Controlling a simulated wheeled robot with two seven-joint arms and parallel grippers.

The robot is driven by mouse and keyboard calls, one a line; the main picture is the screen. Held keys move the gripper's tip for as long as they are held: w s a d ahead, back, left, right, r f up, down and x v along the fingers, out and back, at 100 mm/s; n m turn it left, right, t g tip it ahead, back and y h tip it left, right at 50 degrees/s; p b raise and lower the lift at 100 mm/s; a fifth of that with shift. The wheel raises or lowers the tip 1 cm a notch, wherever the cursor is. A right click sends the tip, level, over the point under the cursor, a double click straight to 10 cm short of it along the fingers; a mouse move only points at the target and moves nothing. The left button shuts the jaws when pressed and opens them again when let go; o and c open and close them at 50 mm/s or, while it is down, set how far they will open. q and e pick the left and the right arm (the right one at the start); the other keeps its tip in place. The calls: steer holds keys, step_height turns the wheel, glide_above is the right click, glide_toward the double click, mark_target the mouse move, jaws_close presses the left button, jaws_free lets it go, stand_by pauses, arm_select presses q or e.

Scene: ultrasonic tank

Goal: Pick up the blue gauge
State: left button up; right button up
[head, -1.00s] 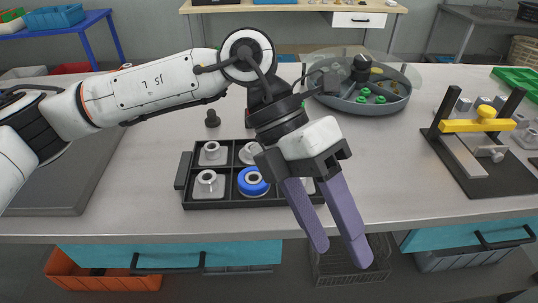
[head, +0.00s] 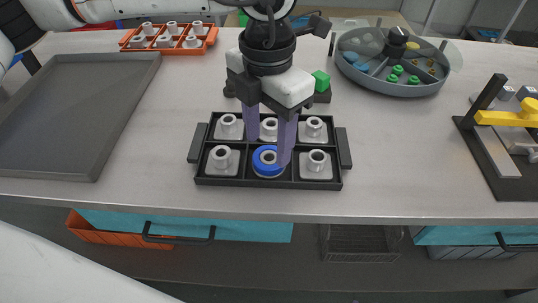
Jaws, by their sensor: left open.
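The blue gauge (head: 267,168) is a blue ring with a pale centre. It sits in the front middle compartment of a black tray (head: 190,155) on the table. My left gripper (head: 268,150) points down over the tray with its two purple fingers spread apart. The right finger overlaps the gauge's right edge in the picture. The left finger comes down behind and to the left of it. I cannot tell whether either finger touches the gauge. My right gripper is not in view.
Grey parts (head: 221,156) fill the tray's other compartments. A flat grey tray (head: 75,110) lies left, with an orange crate (head: 208,42) behind. A round divided tray (head: 370,75) stands back right, and a black stand with a yellow bar (head: 498,117) is far right.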

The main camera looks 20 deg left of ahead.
mark_target(269, 149)
arm_select(q)
steer(key=shift+w+d+f, duration=0.1)
steer(key=shift+f, duration=1.6)
steer(key=shift+c, duration=0.2)
steer(key=shift+r, duration=0.1)
steer(key=c, duration=0.9)
